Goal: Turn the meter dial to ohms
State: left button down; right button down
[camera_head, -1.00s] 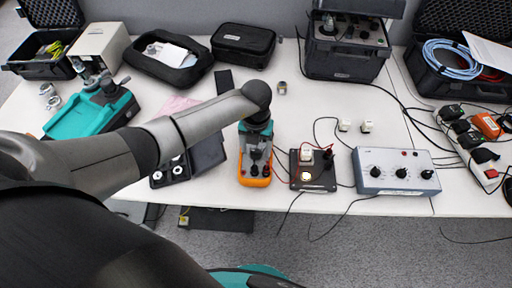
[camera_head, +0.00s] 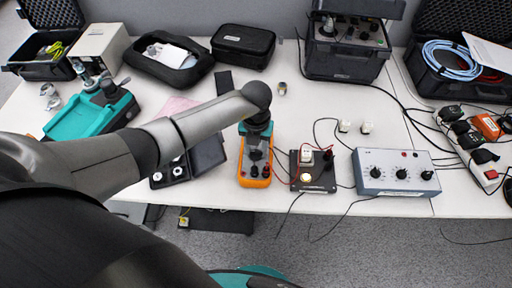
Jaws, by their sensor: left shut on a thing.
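The meter is orange with a grey face (camera_head: 263,182) and lies on the white table near its front edge. Two dark plugs show at its lower end. My left arm comes in from the left and its gripper (camera_head: 256,150) points down over the middle of the meter, at the dial. The gripper is shut on the dial, which is mostly hidden under it. The dial's marking cannot be read. My right gripper is not in view.
A black board (camera_head: 313,172) with red leads stands close to the right of the meter. A grey-blue box with black knobs (camera_head: 396,172) is further right. An open dark case (camera_head: 207,155) lies to the left. Cables hang over the front edge.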

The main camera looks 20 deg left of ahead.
aim_at(256, 152)
pick_arm(q)
jog(key=shift+m, duration=0.3)
jog(key=m+b, duration=0.1)
jog(key=m, duration=0.2)
jog(key=shift+m+b, duration=0.5)
jog(key=shift+m, duration=1.5)
jog(key=shift+c, duration=2.1)
grip_release()
notch_tip(256, 152, up, 15)
jog(key=p, duration=0.2)
jog(key=shift+r, duration=0.2)
